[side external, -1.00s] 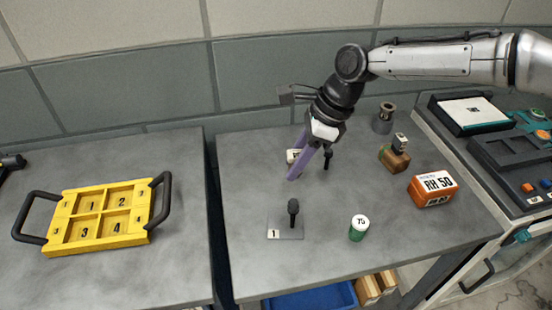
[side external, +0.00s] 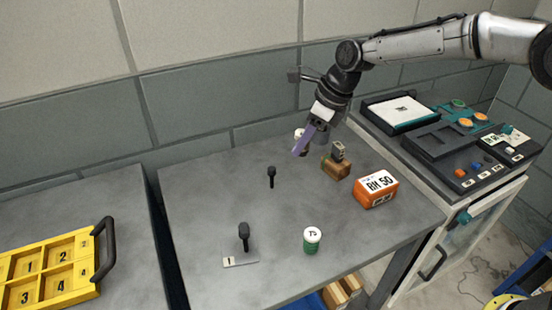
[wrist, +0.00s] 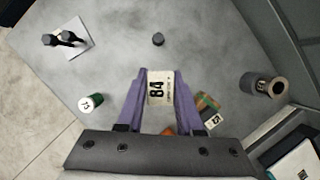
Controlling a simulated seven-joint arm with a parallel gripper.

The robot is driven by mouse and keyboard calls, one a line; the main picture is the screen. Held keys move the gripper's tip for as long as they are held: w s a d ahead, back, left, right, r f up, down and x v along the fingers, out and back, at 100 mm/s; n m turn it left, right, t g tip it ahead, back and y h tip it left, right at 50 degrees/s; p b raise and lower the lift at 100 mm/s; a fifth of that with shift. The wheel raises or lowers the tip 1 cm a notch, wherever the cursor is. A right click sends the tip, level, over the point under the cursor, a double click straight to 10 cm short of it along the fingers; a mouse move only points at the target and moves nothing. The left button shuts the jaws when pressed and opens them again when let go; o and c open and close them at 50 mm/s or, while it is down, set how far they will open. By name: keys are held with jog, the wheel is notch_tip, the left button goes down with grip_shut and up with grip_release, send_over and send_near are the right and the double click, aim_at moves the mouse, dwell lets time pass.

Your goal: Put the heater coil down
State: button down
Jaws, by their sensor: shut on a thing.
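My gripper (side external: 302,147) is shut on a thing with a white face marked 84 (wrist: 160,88). Its body is mostly hidden by the purple fingers, and I cannot make out a coil shape. A small black peg (side external: 271,175) stands on the table left of my gripper. Another black peg (side external: 244,235) stands at a plate marked 1 (side external: 240,262).
A green jar with white lid (side external: 312,240), an orange RH 50 box (side external: 376,187) and a wooden block (side external: 336,168) stand on the table. A grey hollow cylinder (wrist: 265,87) is right in the wrist view. A yellow tray (side external: 52,266) sits left. The table's middle is clear.

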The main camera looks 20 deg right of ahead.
jog(key=w+d, duration=0.1)
jog(key=d, duration=0.3)
jog(key=m, duration=0.1)
send_over(272, 157)
jog(key=s+d, duration=0.1)
jog(key=shift+t, duration=0.3)
jog(key=f, duration=0.9)
jog(key=shift+s, duration=0.2)
jog(key=shift+w+a+f, duration=0.1)
jog(key=shift+w+f, duration=0.15)
jog(key=shift+f, duration=1.55)
jog(key=shift+f, duration=0.15)
jog(key=c, duration=0.6)
grip_release()
jog(key=shift+o, duration=0.2)
